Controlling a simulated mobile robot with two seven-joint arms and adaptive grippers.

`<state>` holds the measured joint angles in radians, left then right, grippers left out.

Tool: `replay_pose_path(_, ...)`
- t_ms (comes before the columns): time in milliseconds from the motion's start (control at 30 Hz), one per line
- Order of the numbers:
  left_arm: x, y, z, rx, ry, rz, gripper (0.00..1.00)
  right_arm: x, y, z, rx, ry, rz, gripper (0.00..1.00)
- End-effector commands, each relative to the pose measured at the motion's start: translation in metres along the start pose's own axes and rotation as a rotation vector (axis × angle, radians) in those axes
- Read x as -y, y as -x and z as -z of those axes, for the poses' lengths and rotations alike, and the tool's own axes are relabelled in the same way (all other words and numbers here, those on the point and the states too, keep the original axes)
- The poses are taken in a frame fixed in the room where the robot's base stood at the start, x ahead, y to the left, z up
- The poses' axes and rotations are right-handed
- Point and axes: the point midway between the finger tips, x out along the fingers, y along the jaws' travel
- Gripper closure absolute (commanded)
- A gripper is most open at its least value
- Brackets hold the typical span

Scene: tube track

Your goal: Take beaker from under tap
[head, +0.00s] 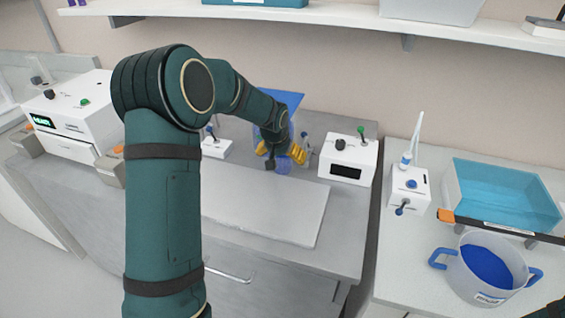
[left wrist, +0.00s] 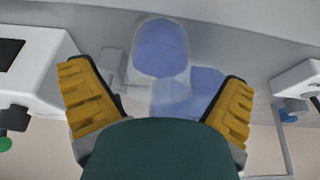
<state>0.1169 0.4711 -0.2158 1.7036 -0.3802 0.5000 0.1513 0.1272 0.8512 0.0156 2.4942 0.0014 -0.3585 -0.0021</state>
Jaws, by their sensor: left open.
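A clear beaker with blue contents (head: 284,168) stands at the back of the grey left bench, partly hidden by my left gripper. In the left wrist view the beaker (left wrist: 160,50) shows just ahead of the fingers, roughly centred between them. My left gripper (head: 281,153) is open, with its yellow fingers on either side of the beaker in the head view; I cannot tell whether they touch it. The left gripper also fills the lower left wrist view (left wrist: 155,80). A tap above the beaker cannot be made out clearly behind my arm.
A white box with a dark display (head: 347,160) stands close right of the gripper. A small white box with a blue knob (head: 216,148) stands to its left. A pale board (head: 265,207) lies clear in front. The right bench holds a blue tray (head: 503,195) and a pot (head: 486,268).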

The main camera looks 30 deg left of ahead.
Motion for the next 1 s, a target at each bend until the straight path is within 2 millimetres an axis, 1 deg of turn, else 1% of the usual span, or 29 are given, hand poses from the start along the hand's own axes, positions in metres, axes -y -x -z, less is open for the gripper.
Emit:
replay_pose_path(33, -0.0006, -0.0097, -0.0020, 0.004, -0.001, 0.000, 0.00, -0.0012, -0.0030, -0.0001, -0.001, 0.000, 0.000, 0.53)
replay_pose_path(133, -0.0004, -0.0164, -0.0020, 0.003, 0.000, 0.000, 0.00, -0.0016, -0.0040, 0.0001, -0.001, 0.000, 0.000, 0.53)
replay_pose_path(400, -0.0004, -0.0176, -0.0014, 0.002, 0.000, 0.000, 0.00, -0.0015, -0.0037, 0.0003, -0.002, 0.000, 0.000, 0.53)
replay_pose_path(467, -0.0004, -0.0175, -0.0014, 0.002, 0.000, 0.000, 0.21, -0.0014, -0.0037, 0.0002, -0.002, 0.000, 0.000, 0.53)
replay_pose_path(500, -0.0004, -0.0175, -0.0014, 0.002, 0.000, 0.000, 0.35, -0.0014, -0.0037, 0.0002, -0.002, 0.000, 0.000, 0.53)
replay_pose_path(567, -0.0004, -0.0174, -0.0014, 0.002, 0.000, 0.000, 0.56, -0.0014, -0.0037, 0.0002, -0.002, 0.000, 0.000, 0.53)
replay_pose_path(600, -0.0004, -0.0174, -0.0015, 0.002, 0.000, 0.000, 0.65, -0.0014, -0.0037, 0.0002, -0.002, 0.000, 0.000, 0.53)
replay_pose_path(633, -0.0004, -0.0174, -0.0014, 0.002, 0.000, 0.000, 0.68, -0.0014, -0.0037, 0.0002, -0.002, 0.000, 0.000, 0.53)
replay_pose_path(1000, -0.0004, -0.0164, -0.0009, 0.001, 0.000, 0.000, 0.68, -0.0013, -0.0033, 0.0001, -0.001, 0.000, 0.000, 0.53)
